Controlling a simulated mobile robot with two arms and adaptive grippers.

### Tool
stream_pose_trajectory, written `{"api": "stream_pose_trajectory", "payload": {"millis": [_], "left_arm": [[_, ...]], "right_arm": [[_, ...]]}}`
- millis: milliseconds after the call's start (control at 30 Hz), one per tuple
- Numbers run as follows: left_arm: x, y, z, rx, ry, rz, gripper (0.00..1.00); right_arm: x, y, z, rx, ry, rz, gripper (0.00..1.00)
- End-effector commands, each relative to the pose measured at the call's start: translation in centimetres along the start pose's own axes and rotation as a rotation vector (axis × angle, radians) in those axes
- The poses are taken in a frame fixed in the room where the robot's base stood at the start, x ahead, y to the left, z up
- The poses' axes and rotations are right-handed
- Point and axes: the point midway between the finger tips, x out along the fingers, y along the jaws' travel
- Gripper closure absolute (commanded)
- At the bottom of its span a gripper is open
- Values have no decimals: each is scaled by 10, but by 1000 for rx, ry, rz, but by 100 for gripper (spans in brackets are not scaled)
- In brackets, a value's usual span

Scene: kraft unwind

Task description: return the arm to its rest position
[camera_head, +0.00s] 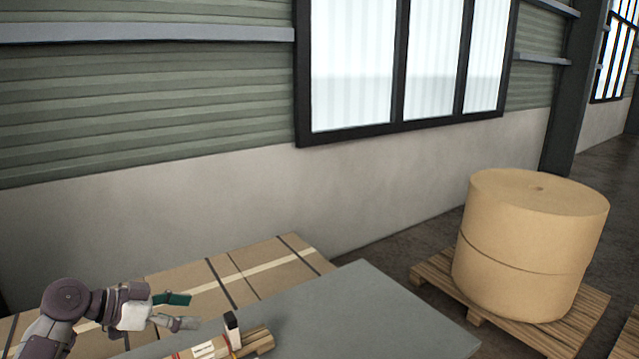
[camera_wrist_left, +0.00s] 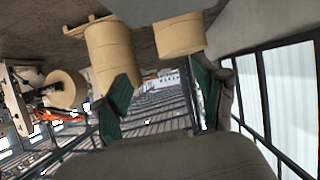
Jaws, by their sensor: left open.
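My left arm comes in from the lower left in the head view. Its gripper (camera_head: 183,311) is open, with its fingers apart and nothing visible between them. It is in front of the cardboard boxes and left of a small dark upright item with a white face. In the left wrist view the two green finger pads of the left gripper (camera_wrist_left: 162,106) stand wide apart, with only the distant hall between them. My right gripper is not in either view.
A grey tabletop (camera_head: 375,312) fills the lower middle. A small black-and-white item (camera_head: 232,330) stands by wooden pieces (camera_head: 256,343) at its front. Cardboard boxes (camera_head: 270,262) lie behind, along the wall. A big kraft roll (camera_head: 530,245) stands on a wooden pallet (camera_head: 480,312) at right.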

Motion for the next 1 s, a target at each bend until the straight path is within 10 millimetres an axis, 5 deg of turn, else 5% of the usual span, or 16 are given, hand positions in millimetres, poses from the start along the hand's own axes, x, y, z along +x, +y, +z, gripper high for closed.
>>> {"api": "stream_pose_trajectory", "payload": {"millis": [367, 567, 700, 1000], "left_arm": [[49, 67, 86, -75, -213, 13, 29], [73, 153, 167, -172, -418, -36, 29], [65, 217, 214, -276, -552, -150, 29], [21, 284, 248, -450, -676, -376, 29]], "right_arm": [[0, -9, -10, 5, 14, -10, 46], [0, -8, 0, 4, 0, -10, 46], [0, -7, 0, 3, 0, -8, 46], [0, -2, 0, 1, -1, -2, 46]]}}
